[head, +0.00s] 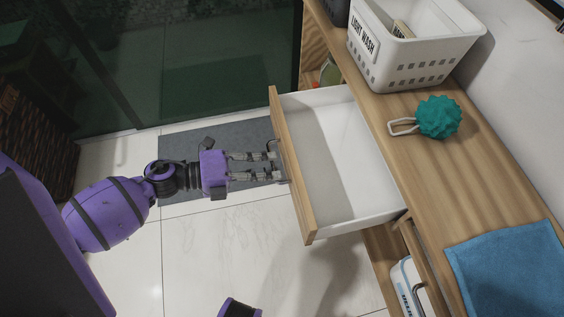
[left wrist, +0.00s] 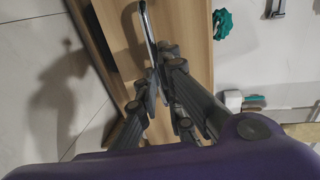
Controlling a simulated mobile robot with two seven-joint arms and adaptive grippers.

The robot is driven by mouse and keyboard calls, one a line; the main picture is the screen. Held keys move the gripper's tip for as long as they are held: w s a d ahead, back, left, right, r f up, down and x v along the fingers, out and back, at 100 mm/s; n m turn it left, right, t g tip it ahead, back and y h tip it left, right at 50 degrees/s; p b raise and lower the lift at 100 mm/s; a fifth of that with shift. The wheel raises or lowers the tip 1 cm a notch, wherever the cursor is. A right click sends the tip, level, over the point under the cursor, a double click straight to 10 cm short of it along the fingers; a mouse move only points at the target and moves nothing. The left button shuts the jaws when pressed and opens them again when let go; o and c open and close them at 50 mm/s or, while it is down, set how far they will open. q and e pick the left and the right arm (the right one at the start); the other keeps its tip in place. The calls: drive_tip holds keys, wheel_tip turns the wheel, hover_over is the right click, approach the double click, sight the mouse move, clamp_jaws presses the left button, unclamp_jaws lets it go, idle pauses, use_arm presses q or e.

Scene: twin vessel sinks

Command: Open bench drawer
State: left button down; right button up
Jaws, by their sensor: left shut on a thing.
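The bench drawer (head: 340,160) stands pulled out from the wooden bench (head: 425,160), with its white, empty inside showing. Its wooden front panel (head: 293,165) faces left. My left gripper (head: 276,163) reaches in from the left and is at the outer face of that panel. In the left wrist view, the fingers of my left gripper (left wrist: 160,85) are closed around a thin metal handle (left wrist: 148,35) on the wooden front. The handle is mostly hidden in the head view. My right gripper is not in view.
A grey mat (head: 190,208) lies on the tiled floor. A white container (head: 408,290) stands below the bench top.

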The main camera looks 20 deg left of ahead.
use_arm(q)
drive_tip(key=shift+s+a+f, duration=0.1)
drive_tip(key=shift+a, duration=0.05)
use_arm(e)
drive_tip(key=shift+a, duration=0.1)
use_arm(q)
drive_tip(key=c, duration=1.9)
unclamp_jaws()
drive_tip(key=shift+c, duration=0.2)
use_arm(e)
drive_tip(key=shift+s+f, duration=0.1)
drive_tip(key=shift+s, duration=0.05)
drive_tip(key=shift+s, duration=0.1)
use_arm(q)
drive_tip(key=v, duration=1.2)
